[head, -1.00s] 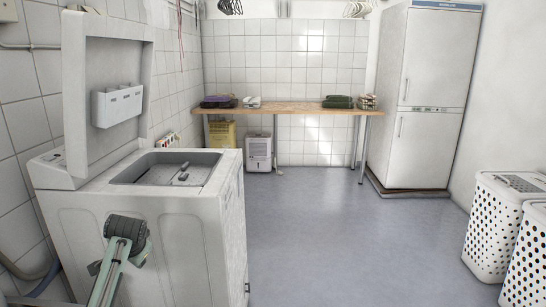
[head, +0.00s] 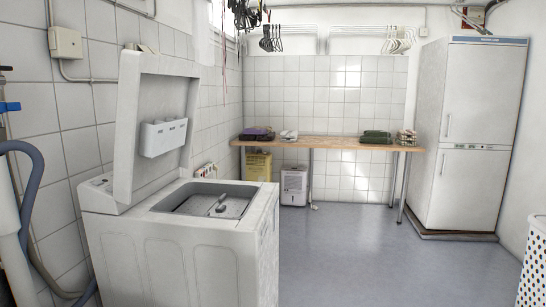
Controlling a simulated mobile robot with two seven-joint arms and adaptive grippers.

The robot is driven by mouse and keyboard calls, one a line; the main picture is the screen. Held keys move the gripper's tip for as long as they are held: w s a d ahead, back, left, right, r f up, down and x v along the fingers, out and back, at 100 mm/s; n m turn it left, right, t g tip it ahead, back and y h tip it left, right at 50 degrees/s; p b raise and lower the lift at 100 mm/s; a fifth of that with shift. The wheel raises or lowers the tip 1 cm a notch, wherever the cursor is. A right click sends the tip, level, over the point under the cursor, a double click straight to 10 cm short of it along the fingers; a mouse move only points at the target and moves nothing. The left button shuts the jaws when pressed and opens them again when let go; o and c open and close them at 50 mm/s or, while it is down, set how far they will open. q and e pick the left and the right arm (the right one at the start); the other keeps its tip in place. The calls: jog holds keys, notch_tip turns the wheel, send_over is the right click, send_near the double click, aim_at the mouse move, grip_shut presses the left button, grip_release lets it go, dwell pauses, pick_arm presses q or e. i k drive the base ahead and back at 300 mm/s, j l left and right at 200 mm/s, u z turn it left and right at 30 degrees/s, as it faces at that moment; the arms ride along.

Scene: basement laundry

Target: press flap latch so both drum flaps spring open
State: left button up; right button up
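The top-loading washing machine (head: 180,245) stands at the left of the head view. Its lid (head: 152,120) is up, with a dispenser box on the inside. In the top opening the grey drum flaps (head: 212,207) appear closed. A small latch (head: 221,204) shows near their middle, too small to make out in detail. Neither of my grippers is in view.
A wooden table (head: 330,143) with folded items runs along the back wall. A dehumidifier (head: 294,186) and a yellow crate (head: 258,166) stand below it. A fridge (head: 473,135) is at the right, a white dotted basket (head: 534,265) at the right edge. The middle floor is clear.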

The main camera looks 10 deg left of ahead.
aim_at(221, 207)
jog(key=i+l, duration=1.1)
jog(key=i+l+u, duration=0.1)
jog(key=i+l, duration=0.45)
jog(key=l, duration=0.15)
jog(key=i+l, duration=0.5)
jog(key=l, duration=0.15)
jog(key=i+l+u, duration=0.1)
jog(key=u, duration=2.25)
